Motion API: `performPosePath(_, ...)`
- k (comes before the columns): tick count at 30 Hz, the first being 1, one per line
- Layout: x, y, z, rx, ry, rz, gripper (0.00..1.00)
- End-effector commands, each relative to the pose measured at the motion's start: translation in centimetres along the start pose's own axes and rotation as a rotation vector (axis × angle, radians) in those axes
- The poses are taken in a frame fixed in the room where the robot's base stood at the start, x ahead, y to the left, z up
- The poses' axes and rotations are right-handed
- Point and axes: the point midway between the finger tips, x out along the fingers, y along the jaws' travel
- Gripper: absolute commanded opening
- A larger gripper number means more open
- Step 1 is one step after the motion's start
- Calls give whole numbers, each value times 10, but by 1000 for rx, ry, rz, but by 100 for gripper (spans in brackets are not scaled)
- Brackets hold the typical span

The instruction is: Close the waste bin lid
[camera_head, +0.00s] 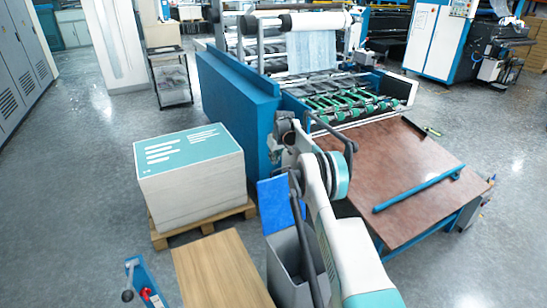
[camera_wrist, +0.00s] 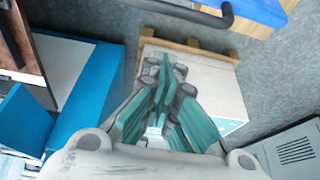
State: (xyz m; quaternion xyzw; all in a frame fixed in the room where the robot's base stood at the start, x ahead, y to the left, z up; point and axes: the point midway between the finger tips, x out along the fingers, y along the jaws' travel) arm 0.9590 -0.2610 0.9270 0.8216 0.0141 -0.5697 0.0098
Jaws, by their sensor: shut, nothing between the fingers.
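The grey waste bin (camera_head: 283,262) stands at the lower middle of the head view, partly hidden behind my arm. Its blue lid (camera_head: 272,204) stands up at the far side, so the bin is open. In the wrist view, a blue panel (camera_wrist: 262,8) at the top edge looks like part of the lid. My gripper (camera_wrist: 165,68) is shut and empty in the wrist view. It appears in front of the white pallet stack there, apart from the blue panel. In the head view my arm reaches past the bin's right side, and the fingers are hard to make out.
A white and teal stack (camera_head: 190,175) sits on a wooden pallet (camera_head: 205,228) left of the bin. A wooden tabletop (camera_head: 222,268) is close on the bin's left. The laminating machine (camera_head: 238,105) is behind, its brown table (camera_head: 410,180) at right. Floor at far left is clear.

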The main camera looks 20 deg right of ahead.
Motion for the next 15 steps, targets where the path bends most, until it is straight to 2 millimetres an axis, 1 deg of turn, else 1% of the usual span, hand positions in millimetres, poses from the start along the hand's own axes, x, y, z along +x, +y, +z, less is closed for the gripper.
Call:
performPosePath(9, -7, 0, 20, 1, 0, 0, 0)
performPosePath(15, -10, 0, 29, 1, 0, 0, 0)
